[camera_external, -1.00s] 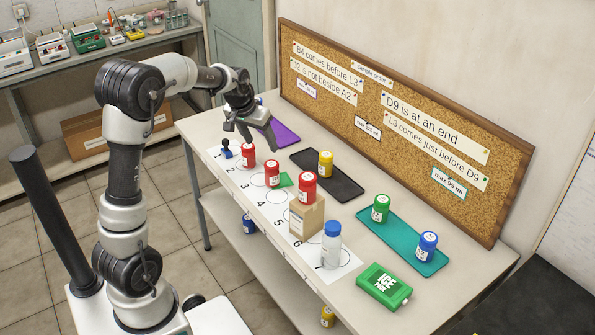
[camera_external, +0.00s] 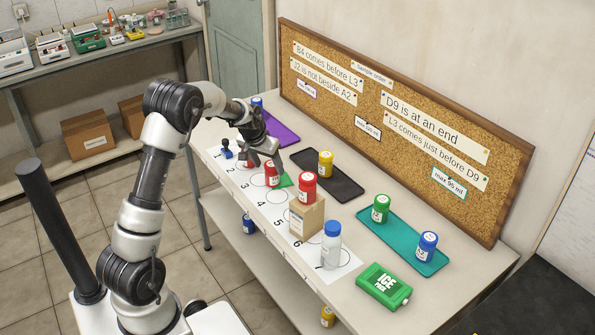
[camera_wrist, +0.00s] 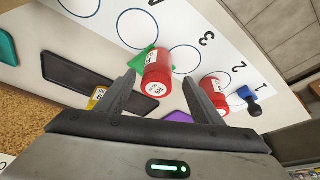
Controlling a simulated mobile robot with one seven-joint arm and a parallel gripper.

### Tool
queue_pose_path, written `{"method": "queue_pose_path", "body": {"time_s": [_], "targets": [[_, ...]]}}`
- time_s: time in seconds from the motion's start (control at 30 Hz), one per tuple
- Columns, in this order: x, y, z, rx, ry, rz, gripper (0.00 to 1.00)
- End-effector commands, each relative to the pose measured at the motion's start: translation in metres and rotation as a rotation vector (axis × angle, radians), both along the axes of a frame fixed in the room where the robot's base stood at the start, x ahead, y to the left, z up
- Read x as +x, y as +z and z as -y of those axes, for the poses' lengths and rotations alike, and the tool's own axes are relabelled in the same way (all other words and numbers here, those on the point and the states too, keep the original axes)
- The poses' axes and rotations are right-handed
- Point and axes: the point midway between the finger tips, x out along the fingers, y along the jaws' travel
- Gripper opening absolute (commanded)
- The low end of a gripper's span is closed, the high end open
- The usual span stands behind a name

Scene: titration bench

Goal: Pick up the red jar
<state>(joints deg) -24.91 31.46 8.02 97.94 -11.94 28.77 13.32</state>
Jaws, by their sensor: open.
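Three red jars stand on the bench. One red jar (camera_external: 271,174) stands by a small green patch (camera_external: 285,180); in the wrist view this jar (camera_wrist: 158,72) shows between my fingertips, with a white label. A second red jar (camera_wrist: 214,92) is by my right finger in the wrist view; in the external view my gripper partly hides it. A third red jar (camera_external: 308,187) stands on a cardboard box (camera_external: 306,218). My gripper (camera_external: 263,156) is open, pointing down above the first two jars. It holds nothing. Whether a finger touches a jar, I cannot tell.
A white strip with numbered circles (camera_external: 274,196) runs along the bench. A dark blue object (camera_external: 226,150) stands at its far end, a white bottle with blue cap (camera_external: 331,246) at its near end. A yellow jar (camera_external: 325,164) stands on a black mat (camera_external: 340,184).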

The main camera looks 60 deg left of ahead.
Motion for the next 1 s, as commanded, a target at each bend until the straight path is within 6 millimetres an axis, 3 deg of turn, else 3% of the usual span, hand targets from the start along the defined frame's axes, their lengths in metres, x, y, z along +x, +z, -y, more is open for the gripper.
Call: {"method": "queue_pose_path", "body": {"time_s": [0.3, 0.57, 0.6, 0.9, 1.0], "targets": [[0.012, -0.043, -0.001, -0.001, 0.0, -0.003, 0.6], [0.016, -0.047, -0.003, 0.0, 0.0, -0.001, 0.6], [0.016, -0.047, -0.003, 0.0, 0.0, -0.001, 0.59], [0.015, -0.047, -0.003, 0.0, 0.0, -0.001, 0.1], [0.015, -0.047, -0.003, 0.0, 0.0, -0.001, 0.1]]}}
